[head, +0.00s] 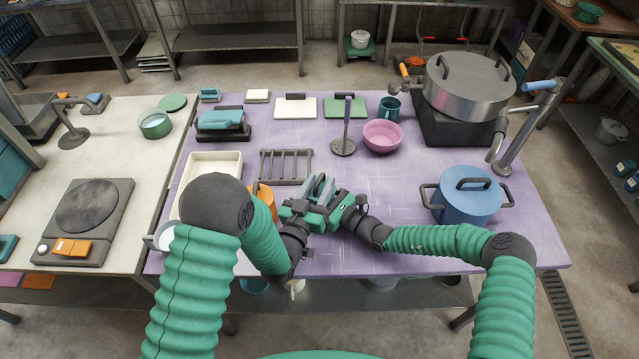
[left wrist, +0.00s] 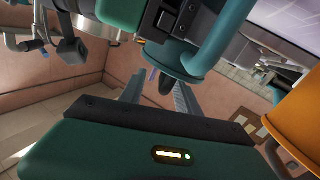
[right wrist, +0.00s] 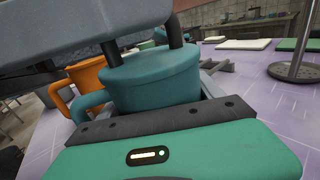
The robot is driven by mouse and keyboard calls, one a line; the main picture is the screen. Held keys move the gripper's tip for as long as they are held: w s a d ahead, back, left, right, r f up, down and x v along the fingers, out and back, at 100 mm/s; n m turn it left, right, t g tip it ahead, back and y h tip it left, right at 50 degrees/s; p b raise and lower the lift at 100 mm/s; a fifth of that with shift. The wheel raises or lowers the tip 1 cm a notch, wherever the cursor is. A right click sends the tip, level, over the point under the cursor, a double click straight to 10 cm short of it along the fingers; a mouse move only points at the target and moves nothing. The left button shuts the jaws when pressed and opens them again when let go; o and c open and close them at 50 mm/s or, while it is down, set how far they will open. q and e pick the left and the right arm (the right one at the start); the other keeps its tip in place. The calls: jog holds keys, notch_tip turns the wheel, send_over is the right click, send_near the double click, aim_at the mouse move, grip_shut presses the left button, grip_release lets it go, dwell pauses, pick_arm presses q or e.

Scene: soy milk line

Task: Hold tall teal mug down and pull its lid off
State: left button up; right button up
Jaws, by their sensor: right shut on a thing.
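The tall teal mug (right wrist: 152,88) stands upright, close up in the right wrist view, with its handle to the left and its top covered. Its teal handle also shows in the left wrist view (left wrist: 208,62). My right gripper (head: 336,210) is shut on the mug from the side. My left gripper (head: 318,190) is beside it, with its grey fingers (left wrist: 160,95) apart. A small dark piece, perhaps the lid's knob, shows between these fingers; I cannot tell if they touch it. In the head view the grippers hide most of the mug.
An orange mug (head: 262,197) stands close on the left. A grey rack (head: 286,166) and a cream tray (head: 212,161) lie behind. A blue pot (head: 467,199) stands right, and a pink bowl (head: 383,136) and another teal mug (head: 389,108) stand farther back.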

aim_at(319, 183)
pick_arm(q)
jog(key=shift+w, duration=0.25)
jog(key=shift+d, duration=0.1)
grip_shut()
jog(key=shift+s+r, duration=0.15)
dwell(0.5)
jog(key=shift+r, duration=1)
notch_tip(319, 183, up, 4)
jog(key=shift+r, duration=0.1)
pick_arm(e)
jog(key=o, duration=2.1)
jog(key=shift+o, duration=0.2)
